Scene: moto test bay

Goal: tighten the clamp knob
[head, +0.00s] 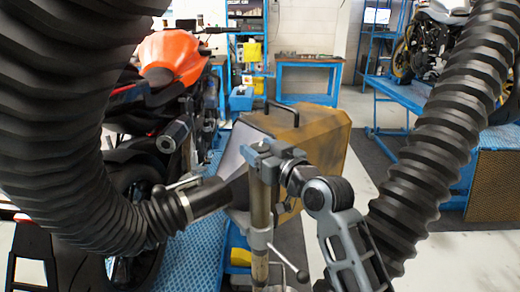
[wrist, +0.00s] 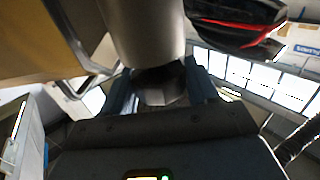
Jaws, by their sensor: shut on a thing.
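In the head view my gripper (head: 264,157) is at the upper part of an upright tan post (head: 260,208), coming from the right. In the wrist view my gripper (wrist: 161,84) has its two blue-grey fingers on either side of a dark faceted piece, which looks like the clamp knob (wrist: 160,88). The gripper is shut on it. The knob lies right by a thick pale cylinder (wrist: 142,28). In the head view the knob is hidden by the gripper. A grey collar with a T-handle (head: 284,256) sits lower on the post.
A black ribbed hose (head: 75,130) with a metal-banded nozzle (head: 205,200) reaches close to the post from the left. Another hose (head: 440,130) hangs at right. A tan box (head: 310,140) stands behind the gripper. A motorcycle with an orange tank (head: 172,55) stands at left.

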